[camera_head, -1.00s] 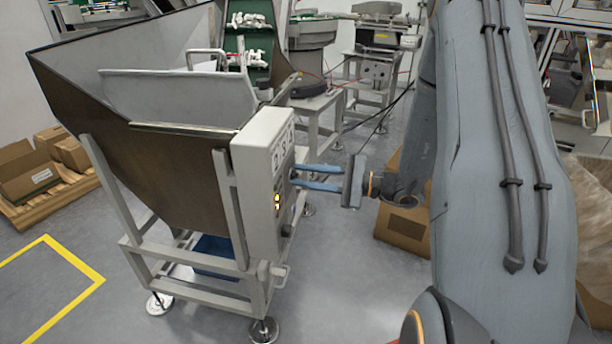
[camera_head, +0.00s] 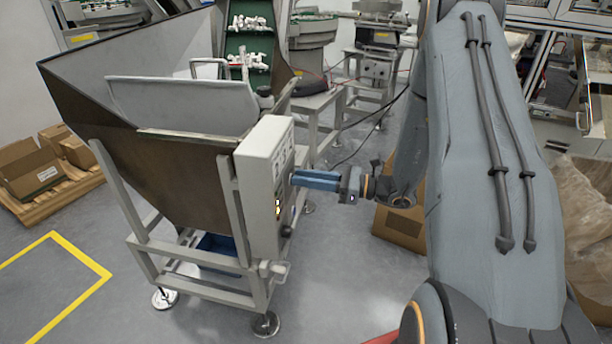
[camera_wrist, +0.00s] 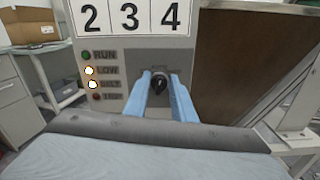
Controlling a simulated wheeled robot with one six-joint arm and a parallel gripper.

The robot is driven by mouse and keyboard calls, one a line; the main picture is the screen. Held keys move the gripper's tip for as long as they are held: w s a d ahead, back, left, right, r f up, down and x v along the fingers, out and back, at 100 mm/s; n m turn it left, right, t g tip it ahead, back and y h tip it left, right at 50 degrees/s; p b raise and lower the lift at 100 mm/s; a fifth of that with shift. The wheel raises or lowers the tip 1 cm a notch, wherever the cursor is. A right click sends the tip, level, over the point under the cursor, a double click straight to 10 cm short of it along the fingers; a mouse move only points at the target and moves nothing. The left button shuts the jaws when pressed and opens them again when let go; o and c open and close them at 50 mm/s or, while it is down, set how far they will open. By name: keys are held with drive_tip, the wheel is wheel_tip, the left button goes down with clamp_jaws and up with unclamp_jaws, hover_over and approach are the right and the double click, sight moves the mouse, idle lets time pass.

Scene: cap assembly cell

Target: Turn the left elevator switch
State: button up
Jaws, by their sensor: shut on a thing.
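The elevator switch (camera_wrist: 159,82) is a small black rotary knob on the front of a light control box (camera_head: 262,180), on the hopper's right side. In the wrist view it sits between the two blue fingers of my gripper (camera_wrist: 160,84). My gripper (camera_head: 296,179) reaches the box from the right in the head view and is shut on the knob. The fingers hide the knob in the head view. The panel (camera_wrist: 116,72) beside the knob has RUN and LOW labels with small lamps. Two lamps glow pale.
The brown hopper (camera_head: 165,165) stands on a grey frame left of the box. A green conveyor (camera_head: 249,45) with white parts rises behind it. Cardboard boxes (camera_head: 28,172) lie on a pallet at left, and another carton (camera_head: 400,227) stands behind my arm. The floor in front is clear.

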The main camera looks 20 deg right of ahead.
drive_tip(key=shift+w+d+f+m+p, duration=0.15)
drive_tip(key=shift+m+p, duration=0.4)
drive_tip(key=shift+m, duration=1.25)
drive_tip(key=shift+w+d+r+m+p, duration=0.15)
drive_tip(key=shift+m+p, duration=0.35)
drive_tip(key=shift+m, duration=1.3)
drive_tip(key=shift+a+f, duration=0.1)
drive_tip(key=o, duration=1.1)
drive_tip(key=shift+c, duration=0.2)
drive_tip(key=b+v, duration=0.1)
drive_tip(key=v, duration=0.6)
drive_tip(key=shift+s+d, duration=0.2)
drive_tip(key=shift+d, duration=0.15)
drive_tip(key=shift+a, duration=0.1)
